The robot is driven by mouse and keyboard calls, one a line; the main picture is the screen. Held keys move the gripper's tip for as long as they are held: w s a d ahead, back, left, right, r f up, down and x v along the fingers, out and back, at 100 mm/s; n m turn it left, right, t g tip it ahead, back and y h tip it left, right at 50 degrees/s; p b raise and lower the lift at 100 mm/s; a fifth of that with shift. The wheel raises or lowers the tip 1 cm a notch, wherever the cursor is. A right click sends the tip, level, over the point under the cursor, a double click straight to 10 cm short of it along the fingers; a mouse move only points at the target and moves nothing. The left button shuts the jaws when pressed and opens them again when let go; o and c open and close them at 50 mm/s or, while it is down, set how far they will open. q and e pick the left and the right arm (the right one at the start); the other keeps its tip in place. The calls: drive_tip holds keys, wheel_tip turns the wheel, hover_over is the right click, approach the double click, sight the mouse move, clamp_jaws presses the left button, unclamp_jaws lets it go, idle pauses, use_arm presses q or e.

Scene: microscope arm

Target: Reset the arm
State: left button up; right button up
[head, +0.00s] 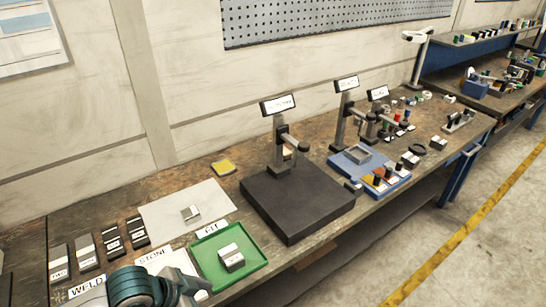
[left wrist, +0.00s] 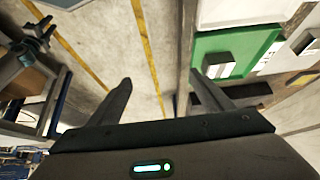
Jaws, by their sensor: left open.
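A microscope stand with a large black square base (head: 297,203) is on the bench. Its upright post (head: 279,150) carries a side arm (head: 295,143) and a tilted label plate (head: 278,104). The label is too small to read. My left arm comes in at the bottom left of the head view, in front of the bench and left of the stand; its fingertips are not clear there. In the left wrist view my left gripper (left wrist: 162,84) is open, with nothing between its fingers. My right gripper is not clearly seen in either view.
A green tray (head: 205,275) with a small block lies left of the base and shows in the left wrist view (left wrist: 232,42). A grey mat (head: 160,217) lies behind it. A blue tray (head: 370,172) and more posts crowd the right. Floor is open in front.

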use_arm(q)
drive_tip(key=s+a+f+n+y, duration=0.3)
drive_tip(key=s+a+f+n, duration=0.15)
drive_tip(key=s, duration=0.45)
drive_tip(key=s+a+f+n+y, duration=0.2)
drive_tip(key=s+a+f+n, duration=0.25)
drive_tip(key=s, duration=0.45)
wheel_tip(320, 180, down, 32)
drive_tip(key=d+g+b, duration=0.1)
drive_tip(key=b, duration=0.4)
drive_tip(key=s+a+f+g+b, duration=0.1)
drive_tip(key=s+a+f+b, duration=0.2)
drive_tip(key=s+f, duration=1.6)
wheel_tip(320, 180, down, 4)
drive_tip(key=shift+f+g+b, duration=0.1)
drive_tip(key=shift+g+b, duration=0.3)
drive_tip(key=shift+b, duration=0.4)
